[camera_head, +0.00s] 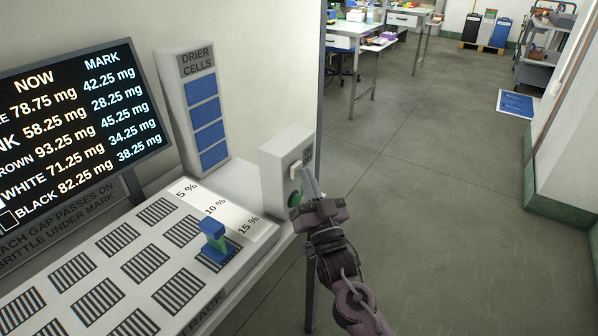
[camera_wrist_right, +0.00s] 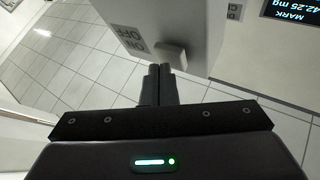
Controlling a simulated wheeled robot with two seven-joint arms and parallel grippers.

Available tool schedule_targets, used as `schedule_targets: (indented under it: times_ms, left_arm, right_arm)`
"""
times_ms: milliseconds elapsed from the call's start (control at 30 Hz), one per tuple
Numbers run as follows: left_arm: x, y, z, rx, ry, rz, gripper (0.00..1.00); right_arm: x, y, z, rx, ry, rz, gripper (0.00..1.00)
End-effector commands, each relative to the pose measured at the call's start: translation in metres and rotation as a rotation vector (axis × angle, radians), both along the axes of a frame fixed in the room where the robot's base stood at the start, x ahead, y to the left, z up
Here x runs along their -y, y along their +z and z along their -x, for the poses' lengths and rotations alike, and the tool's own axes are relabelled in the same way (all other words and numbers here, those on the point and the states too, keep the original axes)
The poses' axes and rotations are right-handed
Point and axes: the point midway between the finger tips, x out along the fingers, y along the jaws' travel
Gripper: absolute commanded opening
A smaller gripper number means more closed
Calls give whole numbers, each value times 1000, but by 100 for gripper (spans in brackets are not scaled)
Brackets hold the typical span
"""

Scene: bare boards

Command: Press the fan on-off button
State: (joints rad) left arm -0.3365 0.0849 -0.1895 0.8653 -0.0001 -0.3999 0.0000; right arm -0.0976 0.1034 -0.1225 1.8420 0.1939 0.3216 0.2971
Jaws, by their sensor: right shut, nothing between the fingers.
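A grey box (camera_head: 275,168) stands at the right end of the board and carries a pale rocker-like button (camera_head: 296,169) on its front face. In the right wrist view the box (camera_wrist_right: 185,20) bears an ON and OFF label beside the protruding button (camera_wrist_right: 171,54). My right gripper (camera_head: 307,172) is shut and empty, its fingertips close in front of the button. In the right wrist view the fingertips (camera_wrist_right: 160,70) are just short of the button or touching it; I cannot tell which. My left gripper is not in view.
A green round part (camera_head: 294,199) sits low on the box. A blue and green piece (camera_head: 214,238) stands on the striped board (camera_head: 130,215). A screen (camera_head: 80,130) and the drier cells panel (camera_head: 194,110) stand behind. Open floor (camera_head: 430,200) lies to the right.

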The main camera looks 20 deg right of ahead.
Motion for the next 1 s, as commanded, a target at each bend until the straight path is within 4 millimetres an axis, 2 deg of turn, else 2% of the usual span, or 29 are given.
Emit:
schedule_targets:
  times_ms: [567, 1000]
  left_arm:
    - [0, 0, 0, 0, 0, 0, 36]
    - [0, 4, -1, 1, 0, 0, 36]
  right_arm:
    - [-5, 0, -7, 0, 0, -1, 0]
    - [-4, 1, -4, -1, 3, 0, 0]
